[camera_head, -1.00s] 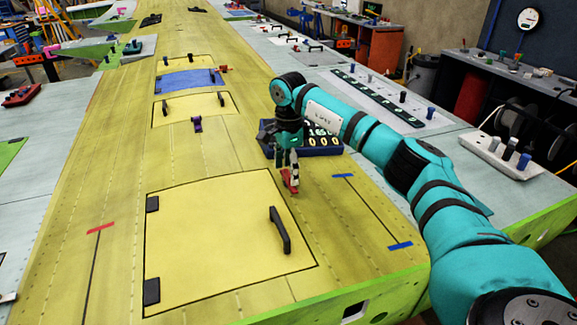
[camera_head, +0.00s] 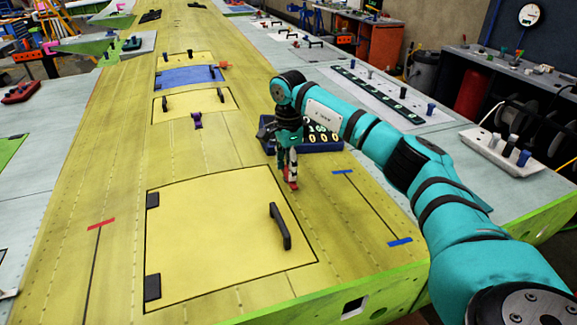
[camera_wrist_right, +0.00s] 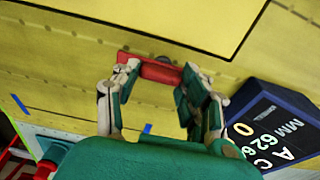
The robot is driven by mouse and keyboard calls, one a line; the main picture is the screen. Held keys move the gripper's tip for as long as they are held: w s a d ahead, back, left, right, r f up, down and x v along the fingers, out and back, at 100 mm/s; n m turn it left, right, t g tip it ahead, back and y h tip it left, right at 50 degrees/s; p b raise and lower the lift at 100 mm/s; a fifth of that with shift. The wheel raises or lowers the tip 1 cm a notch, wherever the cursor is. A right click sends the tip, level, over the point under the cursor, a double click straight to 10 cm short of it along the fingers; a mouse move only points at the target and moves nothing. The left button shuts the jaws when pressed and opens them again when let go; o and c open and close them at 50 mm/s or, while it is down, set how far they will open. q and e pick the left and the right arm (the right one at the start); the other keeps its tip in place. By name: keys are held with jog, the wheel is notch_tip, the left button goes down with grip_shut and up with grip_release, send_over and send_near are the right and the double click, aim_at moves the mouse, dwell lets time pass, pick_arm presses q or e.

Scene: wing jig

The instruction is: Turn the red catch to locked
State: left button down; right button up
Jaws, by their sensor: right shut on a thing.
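The red catch (camera_wrist_right: 150,68) is a short red bar on the yellow wing skin, beside the corner of the large yellow panel. In the right wrist view, the two fingertips of my right gripper (camera_wrist_right: 163,73) sit at its two ends. In the head view, my right gripper (camera_head: 290,172) points down at the catch (camera_head: 292,184) and covers much of it. The gripper is shut on the catch. Lock markings are not readable here. My left gripper is not in view.
A dark blue box with number displays (camera_head: 325,141) stands just behind my right gripper; it also shows in the right wrist view (camera_wrist_right: 262,100). The large yellow panel (camera_head: 215,240) has a black handle (camera_head: 280,227). Open wing skin lies in front of the catch.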

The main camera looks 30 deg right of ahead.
jog(key=shift+m, duration=0.4)
jog(key=m, duration=0.3)
jog(key=shift+m, duration=0.4)
jog(key=m, duration=0.4)
jog(key=shift+w+m, duration=0.1)
jog(key=shift+m, duration=0.2)
jog(key=m, duration=0.4)
jog(key=shift+a, duration=0.1)
jog(key=m, duration=0.4)
jog(key=shift+w+r, duration=0.1)
jog(key=shift+m, duration=0.5)
jog(key=o, duration=1.2)
jog(key=shift+c, duration=0.2)
